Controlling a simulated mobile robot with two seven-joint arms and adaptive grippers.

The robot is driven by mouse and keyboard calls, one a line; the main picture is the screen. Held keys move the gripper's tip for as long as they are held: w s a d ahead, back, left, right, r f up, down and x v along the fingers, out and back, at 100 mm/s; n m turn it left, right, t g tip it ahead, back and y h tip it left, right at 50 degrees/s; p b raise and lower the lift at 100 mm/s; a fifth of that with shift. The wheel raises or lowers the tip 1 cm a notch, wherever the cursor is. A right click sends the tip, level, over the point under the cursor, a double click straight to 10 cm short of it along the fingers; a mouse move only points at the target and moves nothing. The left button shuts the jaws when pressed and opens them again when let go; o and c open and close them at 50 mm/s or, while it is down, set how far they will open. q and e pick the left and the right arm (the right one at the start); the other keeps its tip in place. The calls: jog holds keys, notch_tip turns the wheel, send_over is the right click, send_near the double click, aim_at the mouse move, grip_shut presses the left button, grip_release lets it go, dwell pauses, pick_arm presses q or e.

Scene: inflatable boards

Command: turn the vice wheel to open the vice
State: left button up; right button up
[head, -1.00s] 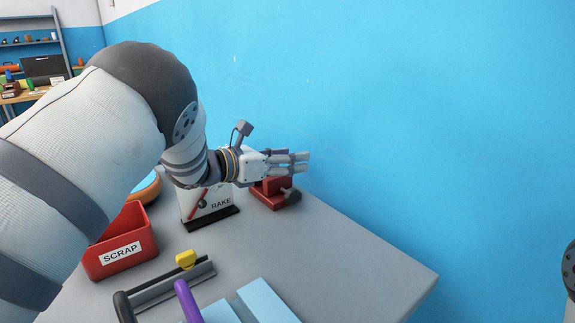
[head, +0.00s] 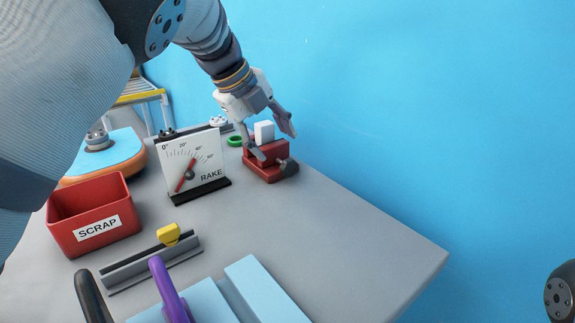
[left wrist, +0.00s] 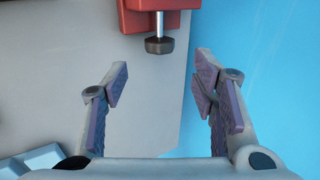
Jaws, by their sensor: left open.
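The red vice (head: 268,164) stands at the far right edge of the grey table. A white block (head: 264,131) shows upright at its top, between my fingers in the picture. The vice wheel (head: 288,167) is a small dark knob on the vice's near right side. My left gripper (head: 272,139) is open and points down at the vice. In the left wrist view, the vice (left wrist: 145,18) is at the top edge, and the wheel (left wrist: 159,46) on its metal screw lies beyond the open, empty fingers (left wrist: 162,78). My right gripper is not in view.
A white dial panel marked RAKE (head: 193,160) stands left of the vice. A red SCRAP bin (head: 94,214) is farther left. A rail with a yellow slider (head: 168,235) and light blue boards (head: 258,290) are nearer. The table right of these is clear.

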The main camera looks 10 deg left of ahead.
aim_at(286, 163)
pick_arm(q)
jog(key=x, duration=0.8)
jog(key=shift+w+d+f+b, duration=0.1)
jog(key=shift+f+b, duration=0.15)
jog(key=shift+b, duration=0.1)
jog(key=c, duration=1.1)
